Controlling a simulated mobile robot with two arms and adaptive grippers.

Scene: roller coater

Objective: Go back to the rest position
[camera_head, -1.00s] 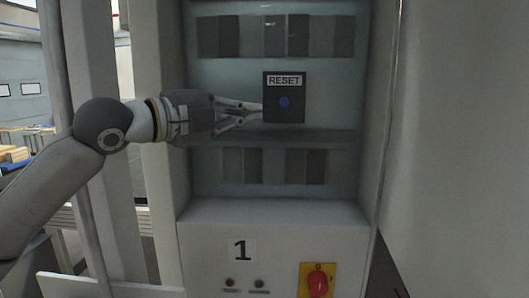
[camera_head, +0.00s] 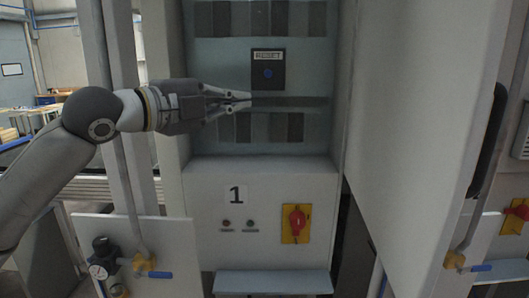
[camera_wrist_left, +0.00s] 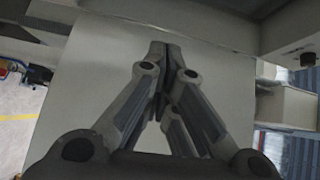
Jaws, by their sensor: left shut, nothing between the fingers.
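My left gripper (camera_head: 246,97) reaches in from the left in the head view, in front of the open cabinet. In the left wrist view the closed fingertips (camera_wrist_left: 160,48) meet in front of a pale panel. I cannot tell the exact gap between the tips and the cabinet. My right gripper is not in view.
The cabinet door (camera_head: 415,110) stands open on the right. Below are a panel marked 1 (camera_head: 237,195), a red rotary switch on a yellow plate (camera_head: 296,223) and a ledge (camera_head: 272,283). A gauge unit (camera_head: 100,268) is at lower left. A post (camera_head: 118,180) stands behind my left arm.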

